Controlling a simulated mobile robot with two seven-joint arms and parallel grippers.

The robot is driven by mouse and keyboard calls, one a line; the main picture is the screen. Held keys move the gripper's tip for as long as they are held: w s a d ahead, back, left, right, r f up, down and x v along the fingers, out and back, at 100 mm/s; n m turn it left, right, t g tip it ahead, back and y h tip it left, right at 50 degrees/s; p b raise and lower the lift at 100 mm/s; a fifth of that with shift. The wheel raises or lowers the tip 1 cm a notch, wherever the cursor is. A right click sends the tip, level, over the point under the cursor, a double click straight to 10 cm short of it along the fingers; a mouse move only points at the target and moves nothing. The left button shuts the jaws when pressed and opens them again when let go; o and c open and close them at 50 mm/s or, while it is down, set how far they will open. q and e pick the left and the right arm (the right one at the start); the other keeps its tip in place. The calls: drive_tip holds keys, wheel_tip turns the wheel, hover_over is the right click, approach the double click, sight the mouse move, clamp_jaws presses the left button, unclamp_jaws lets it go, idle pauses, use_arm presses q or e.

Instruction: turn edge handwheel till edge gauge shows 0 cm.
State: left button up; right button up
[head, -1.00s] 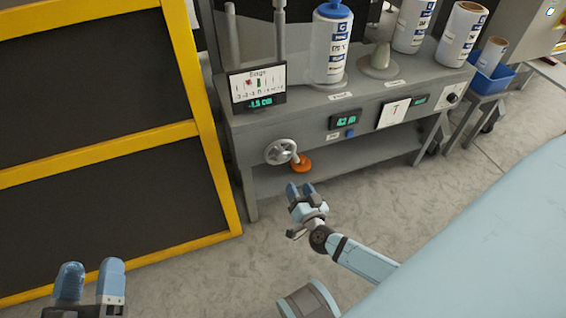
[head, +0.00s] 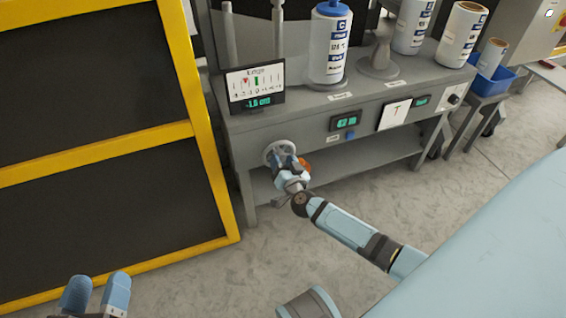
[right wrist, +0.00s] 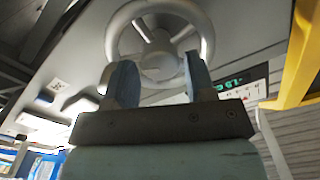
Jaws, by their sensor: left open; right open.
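The grey edge handwheel (head: 272,150) is on the front of the grey machine, below the edge gauge (head: 255,86), whose green digits appear to read -1.5 cm. An orange knob (head: 304,164) shows beside the wheel, partly hidden by my right gripper. My right gripper (head: 288,163) is open in front of the wheel. In the right wrist view the handwheel (right wrist: 160,35) shows rim and spokes beyond the two spread fingers (right wrist: 160,85); I cannot tell whether they touch it. My left gripper (head: 95,293) is open and empty at the lower left, far from the wheel.
A yellow-framed dark panel (head: 205,150) stands left of the machine. Labelled rolls (head: 330,45) stand on the machine top. Another display (head: 345,121) and a blue button (head: 351,136) are right of the wheel. A blue bin (head: 490,80) is farther right. Floor in front is clear.

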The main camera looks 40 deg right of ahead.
drive_tip(key=c, duration=0.6)
drive_tip(key=shift+c, duration=0.2)
use_arm(q)
drive_tip(key=shift+r, duration=0.25)
use_arm(e)
drive_tip(key=shift+m, duration=0.3)
